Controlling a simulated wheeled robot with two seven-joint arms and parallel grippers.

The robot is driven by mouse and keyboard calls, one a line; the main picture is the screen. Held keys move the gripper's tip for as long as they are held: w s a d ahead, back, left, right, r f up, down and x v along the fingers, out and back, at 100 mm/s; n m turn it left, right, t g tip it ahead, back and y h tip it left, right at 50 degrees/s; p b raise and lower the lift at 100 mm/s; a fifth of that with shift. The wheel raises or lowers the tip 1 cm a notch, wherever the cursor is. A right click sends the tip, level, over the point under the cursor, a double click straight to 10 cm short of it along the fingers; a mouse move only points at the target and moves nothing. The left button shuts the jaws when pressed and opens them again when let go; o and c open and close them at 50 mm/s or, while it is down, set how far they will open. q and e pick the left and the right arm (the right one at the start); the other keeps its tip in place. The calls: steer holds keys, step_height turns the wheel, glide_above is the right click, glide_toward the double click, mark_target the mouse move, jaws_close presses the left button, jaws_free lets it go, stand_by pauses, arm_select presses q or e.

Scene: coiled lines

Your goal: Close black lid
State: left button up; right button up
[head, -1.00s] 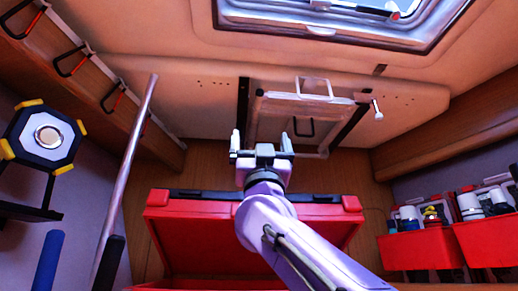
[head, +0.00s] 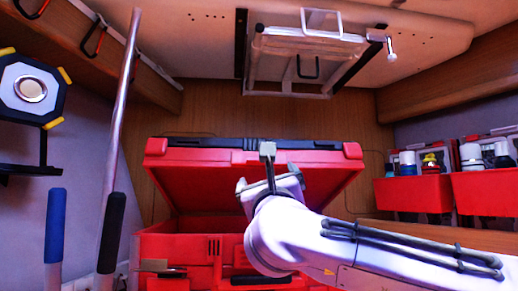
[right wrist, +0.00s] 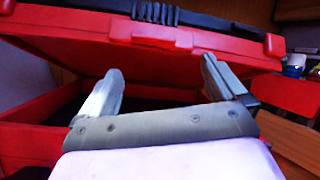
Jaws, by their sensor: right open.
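A red case (head: 185,247) stands ahead with its lid (head: 200,168) raised and tilted open. The lid is red with a black strip (head: 215,143) along its top, which also shows in the right wrist view (right wrist: 150,10). My right gripper (head: 256,168) is in front of the lid near its middle and hides part of it. In the right wrist view, its two fingers (right wrist: 160,75) are spread and empty, pointing at the lid's front edge. I cannot tell whether they touch it. My left gripper is not in view.
Red bins (head: 413,193) with bottles stand on the right. A metal pole (head: 118,120) and blue (head: 55,225) and black handles are on the left. A folded white frame (head: 310,50) hangs above the case, with free space between.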

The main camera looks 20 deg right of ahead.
steer(key=w+r+m+y+p, duration=0.1)
steer(key=w+r+m+p, duration=0.2)
steer(key=w+p, duration=0.3)
steer(key=shift+d+r+p, duration=0.25)
steer(key=shift+r+p, duration=0.05)
steer(key=shift+r, duration=0.3)
steer(key=shift+w, duration=0.15)
